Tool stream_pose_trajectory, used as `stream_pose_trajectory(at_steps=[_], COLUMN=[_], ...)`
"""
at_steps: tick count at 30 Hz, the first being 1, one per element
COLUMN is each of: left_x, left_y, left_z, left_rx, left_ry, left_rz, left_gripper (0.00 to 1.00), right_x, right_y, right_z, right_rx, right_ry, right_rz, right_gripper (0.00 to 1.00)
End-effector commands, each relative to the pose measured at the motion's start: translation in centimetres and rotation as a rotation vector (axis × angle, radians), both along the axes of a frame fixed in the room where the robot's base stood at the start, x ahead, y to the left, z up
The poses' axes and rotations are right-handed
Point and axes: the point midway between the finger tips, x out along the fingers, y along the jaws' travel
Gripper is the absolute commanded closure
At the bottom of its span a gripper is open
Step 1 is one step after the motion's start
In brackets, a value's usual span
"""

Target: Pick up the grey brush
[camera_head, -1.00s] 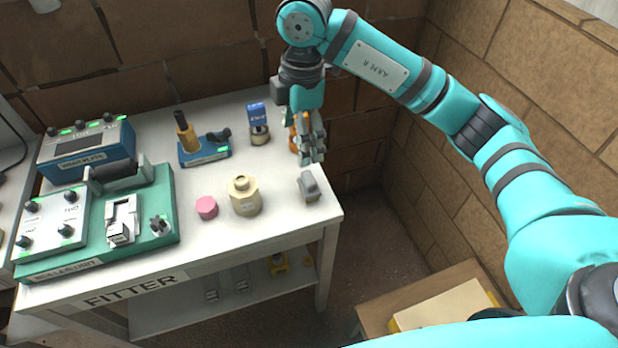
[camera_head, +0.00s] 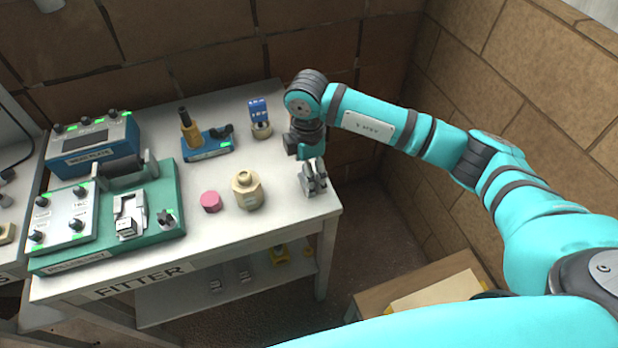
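My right gripper (camera_head: 313,184) points down at the right end of the white table, with its fingers low over the spot of the grey brush. The brush is mostly or wholly hidden by the fingers, and grey on grey I cannot separate the two. I cannot tell whether the fingers are open around it or shut on it. My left gripper is not in view.
A beige knob-topped pot (camera_head: 247,191) and a pink cylinder (camera_head: 211,201) stand left of the gripper. A blue-topped piece (camera_head: 260,118) stands behind. The white table's (camera_head: 215,240) front strip is clear. A brick wall (camera_head: 520,110) is at the right.

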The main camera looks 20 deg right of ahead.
Motion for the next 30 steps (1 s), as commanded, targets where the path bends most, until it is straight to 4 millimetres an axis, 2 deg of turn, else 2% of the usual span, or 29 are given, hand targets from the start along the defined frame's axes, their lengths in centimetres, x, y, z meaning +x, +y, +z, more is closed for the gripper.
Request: stream_pose_trajectory(at_steps=[3,7,16,30], left_x=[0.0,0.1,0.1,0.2], left_y=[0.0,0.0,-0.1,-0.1], left_z=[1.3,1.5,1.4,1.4], left_rx=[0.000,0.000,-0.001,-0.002], left_ry=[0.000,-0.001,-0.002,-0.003], left_rz=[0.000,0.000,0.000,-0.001], left_gripper=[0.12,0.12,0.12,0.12], right_x=[0.3,0.3,0.4,0.4], right_y=[-0.6,-0.4,-0.4,-0.4], right_z=[-1.6,-3.3,-3.8,-3.8], right_rx=[-0.002,-0.001,0.000,0.000], right_ry=[0.005,0.002,0.000,0.000], right_rz=[-0.003,0.000,0.001,0.000], right_gripper=[0.15,0.15,0.17,0.78])
